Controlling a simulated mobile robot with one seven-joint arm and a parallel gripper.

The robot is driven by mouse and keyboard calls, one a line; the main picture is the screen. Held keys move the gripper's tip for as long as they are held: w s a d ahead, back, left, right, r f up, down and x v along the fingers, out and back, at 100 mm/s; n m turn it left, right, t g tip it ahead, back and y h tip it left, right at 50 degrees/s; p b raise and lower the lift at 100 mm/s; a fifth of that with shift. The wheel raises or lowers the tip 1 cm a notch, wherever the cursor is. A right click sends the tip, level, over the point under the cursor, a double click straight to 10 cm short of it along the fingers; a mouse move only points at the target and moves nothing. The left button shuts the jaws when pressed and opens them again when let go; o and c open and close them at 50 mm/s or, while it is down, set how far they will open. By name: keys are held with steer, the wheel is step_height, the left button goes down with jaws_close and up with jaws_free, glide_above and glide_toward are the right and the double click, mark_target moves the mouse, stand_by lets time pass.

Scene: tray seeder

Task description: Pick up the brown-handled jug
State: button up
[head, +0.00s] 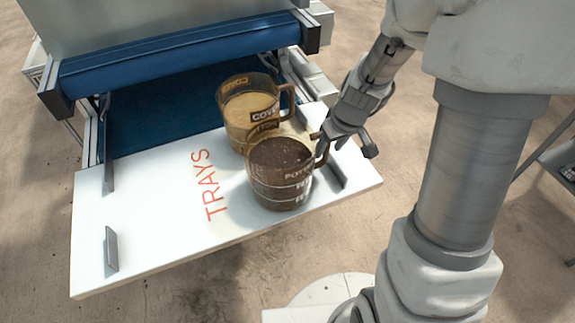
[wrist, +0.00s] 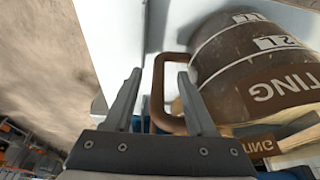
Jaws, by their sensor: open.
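The brown-handled jug (head: 280,178) stands upright on the white board, full of dark soil, with a "POTTING" label. Its brown handle (head: 322,154) points right, toward my gripper (head: 332,140). In the wrist view the jug (wrist: 225,60) fills the right side, with its handle (wrist: 157,95) between the fingers of my open gripper (wrist: 159,75). The fingers are not closed on the handle, and I cannot tell if either touches it. Part of the handle is hidden by the right finger.
A second jug (head: 238,112) with tan filling and a tan handle stands right behind the first, close to it. The white board (head: 150,235) marked "TRAYS" has upright metal guides (head: 111,250). A blue roller (head: 180,55) lies behind. The board's left part is clear.

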mark_target(328, 150)
steer(key=shift+x, duration=1.55)
steer(key=shift+c, duration=0.2)
jaws_close()
steer(key=shift+r, duration=0.1)
